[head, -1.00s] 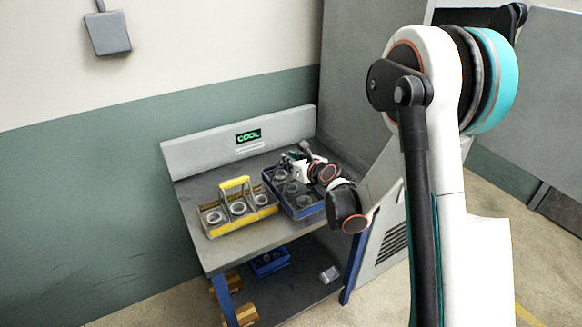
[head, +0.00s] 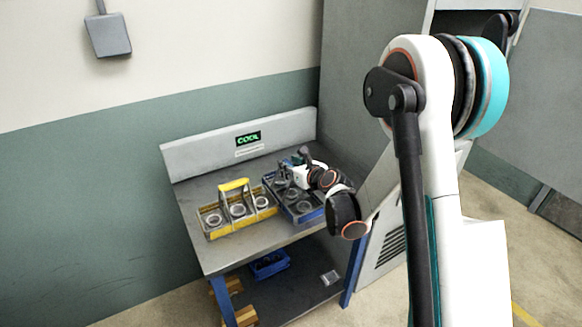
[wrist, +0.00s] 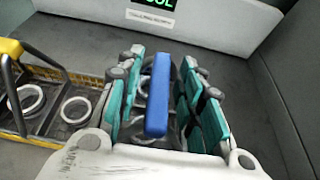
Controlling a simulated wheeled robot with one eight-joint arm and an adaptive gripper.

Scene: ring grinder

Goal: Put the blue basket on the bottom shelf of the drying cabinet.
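The blue basket (head: 308,216) stands on the grey bench under the green COOL sign, to the right of the yellow basket. It holds grey rings. Its blue handle (wrist: 158,98) stands upright in the middle of the wrist view. My gripper (head: 291,166) is over the basket with its teal fingers (wrist: 160,92) on both sides of the handle. Gaps show between fingers and handle, so it looks open. My gripper and wrist hide part of the basket. A drying cabinet cannot be made out for certain; a tall grey cabinet (head: 350,75) stands right of the bench.
The yellow basket (head: 212,232) with rings stands close by on the left. A low back panel (head: 200,155) edges the bench (head: 225,259). A small blue bin (head: 270,265) is on the lower shelf. Grey panels rise at right.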

